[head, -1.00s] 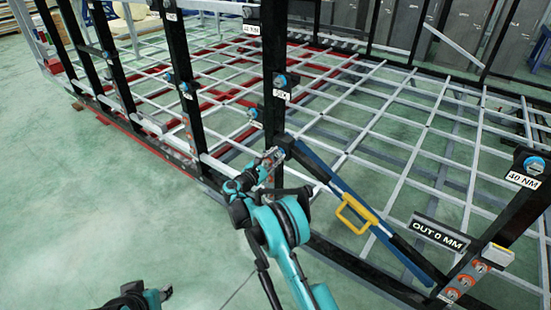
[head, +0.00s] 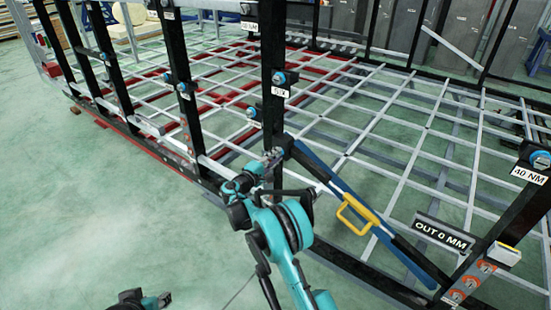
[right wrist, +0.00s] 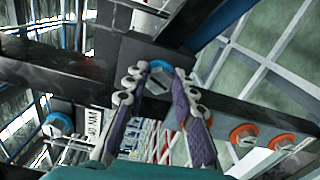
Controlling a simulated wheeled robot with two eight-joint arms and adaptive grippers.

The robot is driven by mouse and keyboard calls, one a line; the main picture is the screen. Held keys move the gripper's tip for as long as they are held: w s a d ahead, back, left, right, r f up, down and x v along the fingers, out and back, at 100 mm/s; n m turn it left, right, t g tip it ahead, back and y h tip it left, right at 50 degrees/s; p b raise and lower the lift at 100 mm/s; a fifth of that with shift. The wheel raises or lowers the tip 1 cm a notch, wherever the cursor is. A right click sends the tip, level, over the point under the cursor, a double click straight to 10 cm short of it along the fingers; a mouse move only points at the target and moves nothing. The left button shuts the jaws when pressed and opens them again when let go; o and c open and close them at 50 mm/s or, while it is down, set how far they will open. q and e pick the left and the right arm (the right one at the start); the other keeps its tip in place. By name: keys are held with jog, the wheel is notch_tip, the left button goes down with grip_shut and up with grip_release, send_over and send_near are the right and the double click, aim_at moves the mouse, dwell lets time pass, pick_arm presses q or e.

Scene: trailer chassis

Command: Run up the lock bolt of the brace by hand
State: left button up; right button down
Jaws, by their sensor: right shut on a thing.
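The brace (head: 335,190) is a blue and black diagonal bar with a yellow handle (head: 357,214). It runs from the dark post (head: 273,85) down to the lower right. My right gripper (head: 272,155) is at the brace's upper end, beside the post. In the right wrist view its two purple-padded fingers (right wrist: 158,88) reach to a dark block at that end and are shut on the lock bolt. A blue ring of the lock bolt (right wrist: 157,71) shows between the fingertips; the rest is hidden.
Orange-ringed bolts (head: 467,281) sit on the right-hand beam, below the "OUT 0 MM" sign (head: 441,234). A blue bolt with a "40 NM" label (head: 530,175) is above. The grey lattice (head: 410,130) fills the frame. Green floor (head: 80,220) at left is clear.

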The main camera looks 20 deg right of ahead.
jog(key=m, duration=0.4)
jog(key=m+b, duration=0.1)
jog(key=m, duration=0.1)
jog(key=shift+a+f, duration=0.15)
jog(key=shift+f, duration=0.15)
jog(key=m, duration=0.6)
jog(key=shift+f+m+b, duration=0.1)
jog(key=shift+m+b, duration=0.25)
jog(key=shift+m, duration=0.05)
jog(key=m, duration=1.1)
jog(key=shift+w+a+m+b, duration=0.25)
jog(key=shift+w+m+b, duration=0.05)
jog(key=shift+w+m, duration=0.1)
jog(key=c, duration=1.2)
grip_release()
jog(key=shift+s, duration=0.15)
